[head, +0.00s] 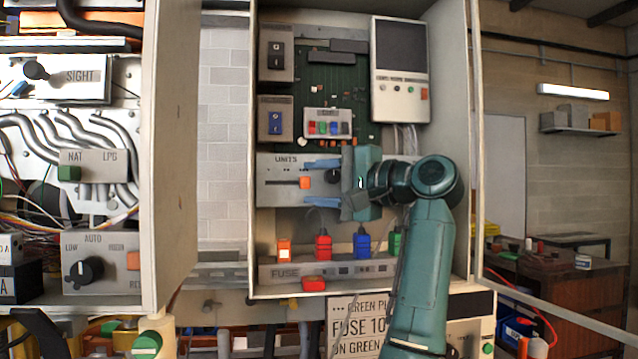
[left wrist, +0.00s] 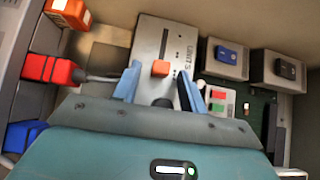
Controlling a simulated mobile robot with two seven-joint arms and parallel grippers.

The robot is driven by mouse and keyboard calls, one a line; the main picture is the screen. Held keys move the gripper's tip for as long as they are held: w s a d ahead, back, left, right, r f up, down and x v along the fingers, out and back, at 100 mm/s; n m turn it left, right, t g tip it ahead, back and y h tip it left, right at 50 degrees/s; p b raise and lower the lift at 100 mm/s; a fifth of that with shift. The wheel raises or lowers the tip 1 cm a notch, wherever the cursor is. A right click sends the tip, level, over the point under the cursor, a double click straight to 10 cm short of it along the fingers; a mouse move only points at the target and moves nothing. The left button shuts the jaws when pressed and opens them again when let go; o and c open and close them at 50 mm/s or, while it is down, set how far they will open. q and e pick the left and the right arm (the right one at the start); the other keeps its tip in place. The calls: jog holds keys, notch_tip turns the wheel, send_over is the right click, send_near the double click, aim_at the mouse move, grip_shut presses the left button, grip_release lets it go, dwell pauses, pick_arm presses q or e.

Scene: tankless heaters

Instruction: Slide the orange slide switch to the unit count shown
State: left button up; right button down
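In the left wrist view the switch appears between the fingertips (left wrist: 159,72), with a gap on each side. I cannot tell how deep the fingers reach. A black knob (head: 333,176) sits right of the switch. No unit count is readable. My right gripper is not in view.
Red (head: 323,246) and blue (head: 362,244) plugs stand on the fuse strip below. Two rocker switches and a small button box (head: 327,122) are above. A controller with a dark screen (head: 400,46) is upper right. Cabinet walls (head: 175,150) bound the space.

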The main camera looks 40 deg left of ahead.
pick_arm(q)
jog(key=shift+d, duration=0.2)
jog(key=w+d, duration=0.1)
jog(key=d, duration=1)
jog(key=shift+d+b, duration=0.3)
jog(key=shift+b, duration=0.15)
jog(key=shift+w, duration=0.1)
